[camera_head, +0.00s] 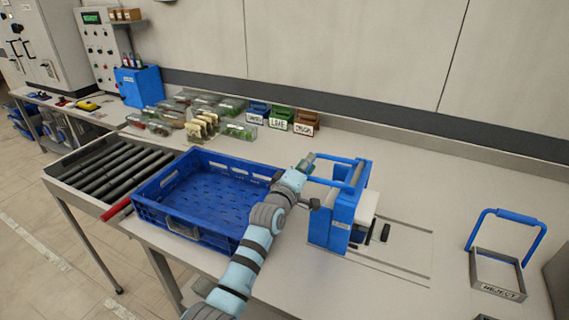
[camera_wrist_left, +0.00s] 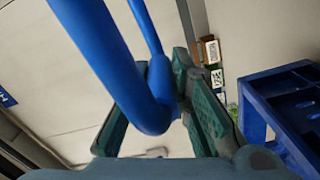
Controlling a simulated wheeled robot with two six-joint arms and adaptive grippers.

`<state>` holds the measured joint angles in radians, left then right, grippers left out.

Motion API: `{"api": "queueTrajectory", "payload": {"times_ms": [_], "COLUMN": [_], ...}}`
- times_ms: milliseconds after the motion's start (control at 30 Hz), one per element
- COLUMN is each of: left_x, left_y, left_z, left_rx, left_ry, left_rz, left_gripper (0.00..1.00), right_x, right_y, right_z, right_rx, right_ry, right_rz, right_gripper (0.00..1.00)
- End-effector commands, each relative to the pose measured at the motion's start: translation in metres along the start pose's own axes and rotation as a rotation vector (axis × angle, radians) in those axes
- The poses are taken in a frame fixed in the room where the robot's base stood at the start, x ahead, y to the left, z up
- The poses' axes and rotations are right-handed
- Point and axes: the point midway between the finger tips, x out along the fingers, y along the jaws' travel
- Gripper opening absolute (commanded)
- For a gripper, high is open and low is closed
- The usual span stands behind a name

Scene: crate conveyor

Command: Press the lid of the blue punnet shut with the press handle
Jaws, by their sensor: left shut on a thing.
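The press (camera_head: 343,208) is a blue frame standing on the bench right of centre in the head view. Its blue bar handle (camera_head: 335,158) reaches left from the top. My left gripper (camera_head: 306,165) is at the left end of this handle. In the left wrist view the handle (camera_wrist_left: 152,100) is a thick blue tube that passes between the fingers, and the gripper is shut on it. A pale block (camera_head: 366,205) shows at the press's right side. I cannot make out the blue punnet or its lid; the press may hide them. My right gripper is not in view.
A blue crate (camera_head: 149,213) stands left of the press, beside a roller conveyor (camera_head: 105,170). Several clear packs and small labelled bins (camera_head: 280,117) stand behind. A grey tray with a blue hoop handle (camera_head: 497,291) is at the right. Bench space lies free between it and the press.

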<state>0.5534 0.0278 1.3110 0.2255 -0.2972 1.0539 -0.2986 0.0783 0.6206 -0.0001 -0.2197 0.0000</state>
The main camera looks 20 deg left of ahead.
Motion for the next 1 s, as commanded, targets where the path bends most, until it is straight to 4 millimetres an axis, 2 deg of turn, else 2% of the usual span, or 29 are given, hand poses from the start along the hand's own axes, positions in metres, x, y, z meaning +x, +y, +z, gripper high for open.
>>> {"api": "queueTrajectory", "payload": {"times_ms": [133, 500, 533, 633, 1000], "left_x": [0.0033, 0.0027, 0.0026, 0.0023, 0.0002], "left_y": [-0.0001, -0.0028, -0.0031, -0.0041, -0.0025], "left_z": [0.0114, 0.0125, 0.0124, 0.0121, 0.0092], "left_rx": [-0.047, -0.056, -0.055, -0.055, -0.052], "left_ry": [-0.016, -0.019, -0.019, -0.018, -0.013], "left_rz": [0.002, -0.004, -0.005, -0.007, -0.002], "left_gripper": [0.0, 0.0, 0.23, 0.4, 0.4], "right_x": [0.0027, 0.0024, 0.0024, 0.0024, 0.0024], "right_y": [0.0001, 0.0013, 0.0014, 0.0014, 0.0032], "right_z": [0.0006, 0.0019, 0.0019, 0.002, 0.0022], "right_rx": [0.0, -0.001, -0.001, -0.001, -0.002], "right_ry": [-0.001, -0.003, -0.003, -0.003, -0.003], "right_rz": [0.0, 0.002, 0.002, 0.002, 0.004], "right_gripper": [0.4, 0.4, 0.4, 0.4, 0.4]}}
